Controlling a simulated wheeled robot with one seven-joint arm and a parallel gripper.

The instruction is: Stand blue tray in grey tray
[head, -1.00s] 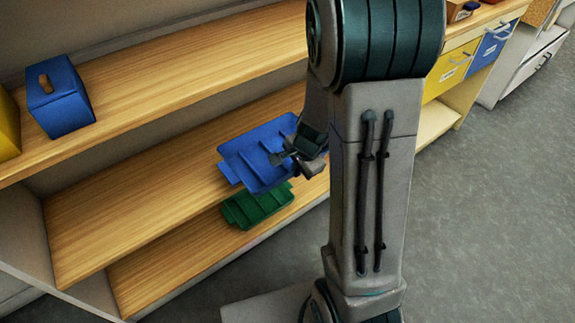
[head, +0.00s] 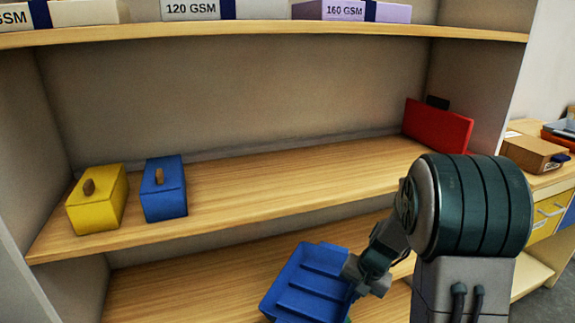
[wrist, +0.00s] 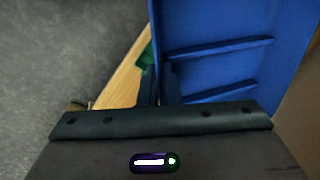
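The blue tray (head: 305,283), with raised ribs across it, is tilted in front of the lower shelf in the head view. My gripper (head: 362,277) is at its right side. In the wrist view the blue tray (wrist: 225,75) fills the upper right, and the fingers of my gripper (wrist: 160,80) are close together at its edge, shut on it.
A yellow box (head: 97,205) and a blue box (head: 164,192) with knobs stand left on the middle shelf (head: 290,180). The shelf is bare between them and the red thing. The top shelf (head: 270,30) hangs above. A green thing (wrist: 147,58) shows beyond the tray.

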